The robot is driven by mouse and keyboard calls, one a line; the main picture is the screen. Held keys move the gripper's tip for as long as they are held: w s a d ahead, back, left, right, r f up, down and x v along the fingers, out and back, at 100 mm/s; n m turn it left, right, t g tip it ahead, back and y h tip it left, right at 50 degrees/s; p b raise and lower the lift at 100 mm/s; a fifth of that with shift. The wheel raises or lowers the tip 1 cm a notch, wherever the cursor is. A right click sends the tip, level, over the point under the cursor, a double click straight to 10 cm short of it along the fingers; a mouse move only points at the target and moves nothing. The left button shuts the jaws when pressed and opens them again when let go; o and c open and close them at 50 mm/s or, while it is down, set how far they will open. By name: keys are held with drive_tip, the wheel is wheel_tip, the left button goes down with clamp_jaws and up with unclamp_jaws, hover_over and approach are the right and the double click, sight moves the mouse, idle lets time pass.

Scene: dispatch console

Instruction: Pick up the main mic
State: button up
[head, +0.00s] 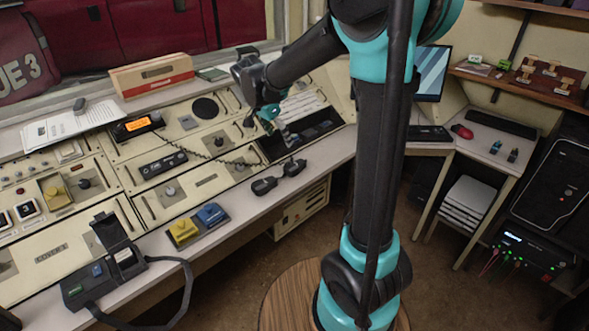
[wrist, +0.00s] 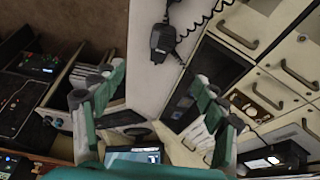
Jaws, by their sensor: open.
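A black hand mic (head: 264,186) lies on the pale front ledge of the console in the head view, with another dark piece (head: 294,168) close to its right. In the wrist view the mic (wrist: 163,38) lies on the pale ledge at top centre, with a coiled cord (wrist: 207,20) beside it. My gripper (head: 268,113) is over the console's dark recessed section, behind the mic in the head view. In the wrist view its teal and grey fingers (wrist: 152,100) are spread wide and nothing is between them. The mic is beyond the fingertips, apart from them.
A radio with an orange display (head: 137,125) sits on the console, with a coiled cord running right. Yellow and blue blocks (head: 198,222) and a black case with a strap (head: 100,270) stand along the front ledge. A side desk with a monitor (head: 431,73) is at right.

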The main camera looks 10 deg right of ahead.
sight(293, 165)
drive_tip(key=x, duration=1.7)
drive_tip(key=shift+w+d, duration=0.1)
drive_tip(key=shift+w, duration=0.2)
drive_tip(key=c, duration=1.5)
